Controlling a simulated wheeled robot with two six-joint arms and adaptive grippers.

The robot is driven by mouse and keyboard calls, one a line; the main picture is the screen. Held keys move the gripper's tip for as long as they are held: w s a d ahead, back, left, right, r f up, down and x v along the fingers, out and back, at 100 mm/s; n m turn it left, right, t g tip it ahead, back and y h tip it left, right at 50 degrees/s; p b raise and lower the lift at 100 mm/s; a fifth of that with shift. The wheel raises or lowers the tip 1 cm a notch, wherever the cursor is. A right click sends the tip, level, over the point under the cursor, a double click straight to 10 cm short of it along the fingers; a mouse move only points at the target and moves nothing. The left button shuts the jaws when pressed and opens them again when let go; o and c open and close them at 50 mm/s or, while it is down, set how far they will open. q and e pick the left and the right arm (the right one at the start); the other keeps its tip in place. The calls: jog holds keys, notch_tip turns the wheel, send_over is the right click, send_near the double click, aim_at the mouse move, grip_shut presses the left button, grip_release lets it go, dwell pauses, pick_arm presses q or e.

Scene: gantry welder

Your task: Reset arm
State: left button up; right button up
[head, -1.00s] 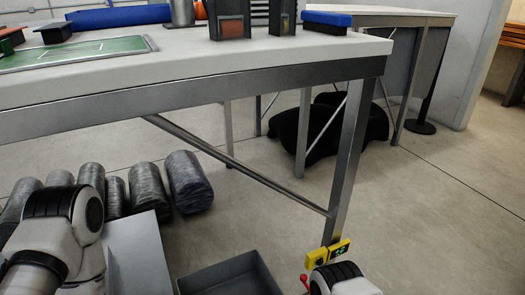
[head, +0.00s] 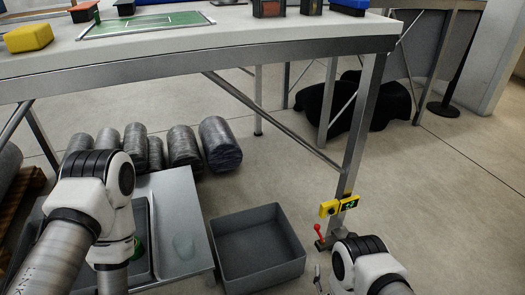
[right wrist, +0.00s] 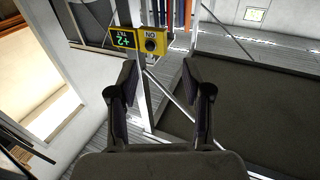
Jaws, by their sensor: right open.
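My right gripper (right wrist: 158,82) is open and empty in the right wrist view, its two dark fingers spread apart. In the head view only a sliver of it shows at the bottom, beside my right arm. A yellow box with a green display and a dark round knob (right wrist: 150,44) is beyond the fingertips in the wrist view. In the head view this yellow box (head: 339,206) is on the metal table leg, with a red-tipped lever (head: 319,232) below it. My left arm comes in at the lower left; its gripper is not visible.
A white-topped table (head: 240,50) spans the top, with a yellow block (head: 29,38) and green board (head: 146,24) on it. An open grey bin (head: 258,268) stands on the floor left of the leg. Several grey rolls (head: 220,143) lie below.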

jog(key=w+d+r+g+p, duration=0.1)
jog(key=d+r+g+p, duration=0.15)
jog(key=r+p, duration=1.35)
jog(key=w+d+r+g+p, duration=0.1)
jog(key=d+r+p, duration=0.3)
jog(key=r+p, duration=1.3)
jog(key=s+r+g+p, duration=0.5)
jog(key=s+r+g, duration=0.2)
jog(key=s+r, duration=0.45)
jog(key=s+f+g, duration=0.1)
jog(key=s+g, duration=0.3)
jog(key=s, duration=0.5)
jog(key=s+f+g+y, duration=0.1)
jog(key=s+g, duration=0.3)
jog(key=s, duration=0.6)
jog(key=shift+a+f, duration=0.4)
jog(key=shift+f, duration=0.4)
